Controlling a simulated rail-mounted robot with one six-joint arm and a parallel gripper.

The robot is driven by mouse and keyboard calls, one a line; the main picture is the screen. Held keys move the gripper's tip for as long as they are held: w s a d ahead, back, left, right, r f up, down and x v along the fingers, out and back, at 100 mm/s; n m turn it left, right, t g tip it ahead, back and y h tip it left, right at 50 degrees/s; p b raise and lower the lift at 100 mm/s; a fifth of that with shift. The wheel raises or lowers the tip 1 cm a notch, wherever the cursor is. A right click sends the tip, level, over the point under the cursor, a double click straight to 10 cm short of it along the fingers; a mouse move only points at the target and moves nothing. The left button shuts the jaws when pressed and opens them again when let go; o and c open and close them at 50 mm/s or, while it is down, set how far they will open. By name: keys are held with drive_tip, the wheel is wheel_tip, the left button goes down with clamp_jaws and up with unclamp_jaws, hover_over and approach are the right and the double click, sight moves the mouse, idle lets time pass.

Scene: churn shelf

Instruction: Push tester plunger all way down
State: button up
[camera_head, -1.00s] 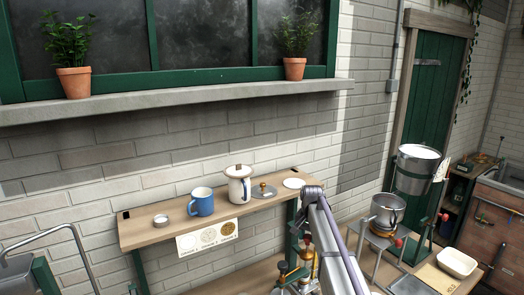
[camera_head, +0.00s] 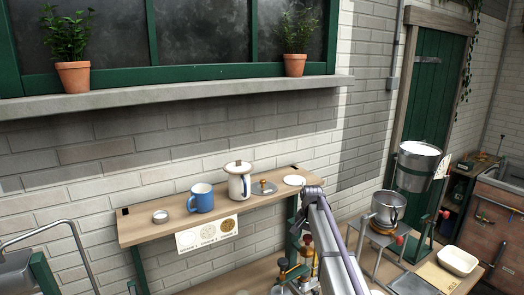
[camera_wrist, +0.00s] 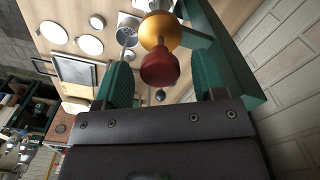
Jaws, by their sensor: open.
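In the wrist view a dark red knob (camera_wrist: 161,67), which looks like the plunger's top, sits below a round brass-coloured part (camera_wrist: 165,32). The two green fingers of my gripper (camera_wrist: 162,80) stand apart on either side of the red knob. The gripper is open, and I see a gap between knob and fingers. How far the plunger is pressed down cannot be told. In the head view brass and dark parts (camera_head: 284,266) show on the bench beside my arm, which hides much of that spot.
A wall shelf (camera_head: 150,229) above the bench holds a blue mug (camera_head: 200,198), a white pot (camera_head: 238,182) and small dishes. To the right stand a metal pot (camera_head: 388,208), a bucket (camera_head: 416,168) and a white tray (camera_head: 458,261). A green upright (camera_wrist: 222,50) is close beside my gripper.

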drive_tip(key=shift+r, duration=0.1)
wheel_tip(320, 180, up, 6)
drive_tip(key=p, duration=0.6)
drive_tip(key=shift+n, duration=0.3)
drive_tip(key=s+f+n+b, duration=0.1)
drive_tip(key=s+f+b, duration=0.4)
drive_tip(key=s, duration=0.7)
drive_tip(key=s+f+n+b, duration=0.2)
drive_tip(key=s+f+b, duration=0.4)
drive_tip(key=s, duration=0.6)
drive_tip(key=s+f+n+b, duration=0.2)
drive_tip(key=s+f+b, duration=0.4)
drive_tip(key=s, duration=0.5)
drive_tip(key=shift+s+f, duration=0.15)
drive_tip(key=shift+s, duration=0.25)
